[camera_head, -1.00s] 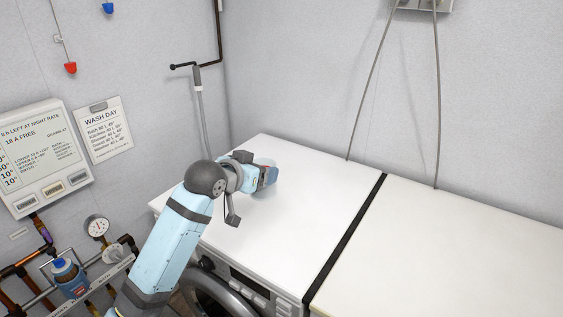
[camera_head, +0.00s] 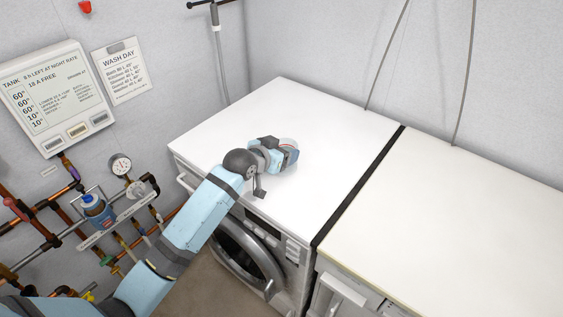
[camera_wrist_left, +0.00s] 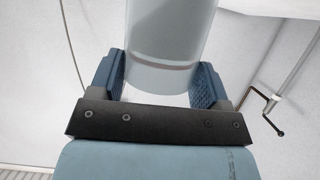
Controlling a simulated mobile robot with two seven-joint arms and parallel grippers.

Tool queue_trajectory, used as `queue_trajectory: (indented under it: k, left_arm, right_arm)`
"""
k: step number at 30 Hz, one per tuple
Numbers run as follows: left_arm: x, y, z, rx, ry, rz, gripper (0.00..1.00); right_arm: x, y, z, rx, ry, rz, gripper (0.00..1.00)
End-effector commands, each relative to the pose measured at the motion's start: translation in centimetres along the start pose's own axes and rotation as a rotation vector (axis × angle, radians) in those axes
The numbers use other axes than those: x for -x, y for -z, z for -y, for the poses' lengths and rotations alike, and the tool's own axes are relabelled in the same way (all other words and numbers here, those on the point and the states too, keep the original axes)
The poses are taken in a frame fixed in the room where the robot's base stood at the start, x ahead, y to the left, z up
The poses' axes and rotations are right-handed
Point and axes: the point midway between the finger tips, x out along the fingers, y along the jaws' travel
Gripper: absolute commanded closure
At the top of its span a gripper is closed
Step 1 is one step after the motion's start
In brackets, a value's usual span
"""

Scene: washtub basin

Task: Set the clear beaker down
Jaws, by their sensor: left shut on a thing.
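The clear beaker (camera_wrist_left: 168,50) stands between the two blue finger pads of my left gripper (camera_wrist_left: 160,85) in the left wrist view. In the head view, the gripper (camera_head: 286,157) is over the white top of the washing machine (camera_head: 335,125), and only part of the beaker (camera_head: 289,143) shows past the fingers. The gripper is shut on the beaker. I cannot tell whether the beaker's base touches the top. My right gripper is not in view.
The white top around the gripper is bare. A dark gap (camera_head: 360,185) divides it from a cream worktop (camera_head: 450,220) on the right.

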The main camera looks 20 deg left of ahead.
Motion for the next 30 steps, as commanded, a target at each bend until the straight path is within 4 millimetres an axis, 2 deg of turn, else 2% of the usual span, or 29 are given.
queue_trajectory:
  k: [5, 12, 24, 25, 27, 30]
  left_arm:
    - [-0.5, -1.1, 0.0, 0.001, 0.000, 0.001, 0.73]
    - [-1.7, -4.2, 0.0, 0.001, 0.000, 0.001, 0.73]
    - [-1.9, -4.7, 0.0, 0.000, 0.000, -0.001, 0.73]
    - [-1.9, -4.6, 0.0, 0.000, 0.000, -0.001, 0.23]
    - [-1.9, -4.6, 0.0, 0.000, 0.000, 0.000, 0.07]
    - [-1.9, -4.6, 0.0, 0.000, 0.000, 0.000, 0.04]
  right_arm:
    - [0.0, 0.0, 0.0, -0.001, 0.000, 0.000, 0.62]
    - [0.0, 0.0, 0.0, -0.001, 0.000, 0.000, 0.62]
    - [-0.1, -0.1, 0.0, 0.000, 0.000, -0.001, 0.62]
    - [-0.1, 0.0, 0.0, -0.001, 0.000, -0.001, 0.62]
    - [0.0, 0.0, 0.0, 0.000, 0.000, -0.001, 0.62]
    - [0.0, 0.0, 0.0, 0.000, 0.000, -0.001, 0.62]
